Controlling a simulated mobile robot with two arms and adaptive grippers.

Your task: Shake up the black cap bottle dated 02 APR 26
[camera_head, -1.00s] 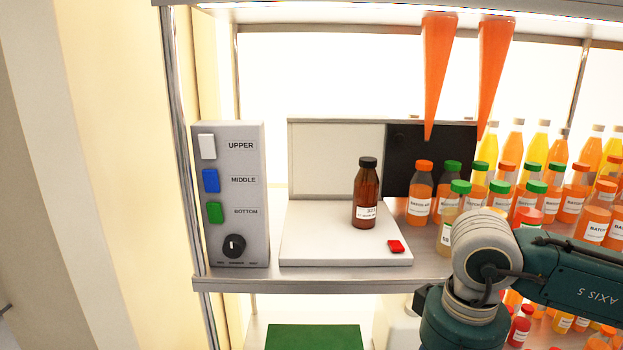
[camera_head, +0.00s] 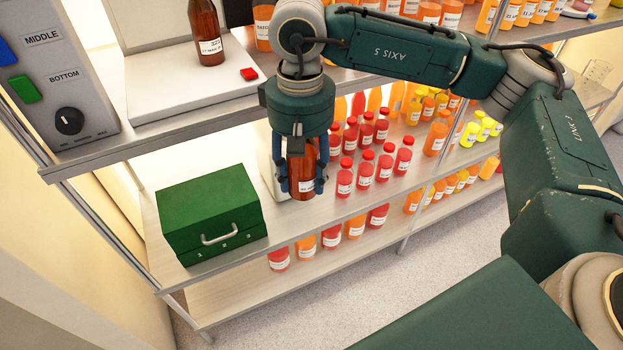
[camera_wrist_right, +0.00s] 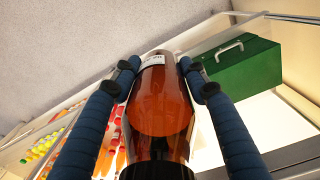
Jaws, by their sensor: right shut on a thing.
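My right gripper (camera_head: 302,187) points down in front of the shelves and is shut on an amber bottle (camera_head: 303,170). In the right wrist view the bottle (camera_wrist_right: 160,100) lies between both blue fingers, its dark cap (camera_wrist_right: 157,171) toward the palm and a white label (camera_wrist_right: 152,60) near the far end. I cannot read the date on it. In the head view its cap is hidden by the gripper, and I cannot tell if its base touches the middle shelf. A second brown bottle (camera_head: 206,35) stands on the white plate above. My left gripper is out of view.
A green box (camera_head: 210,205) with a handle sits left of the bottle on the middle shelf (camera_head: 275,222). Several red and orange bottles (camera_head: 365,170) stand to the right. The upper shelf edge (camera_head: 165,132) is close by. A control panel (camera_head: 55,85) is at upper left.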

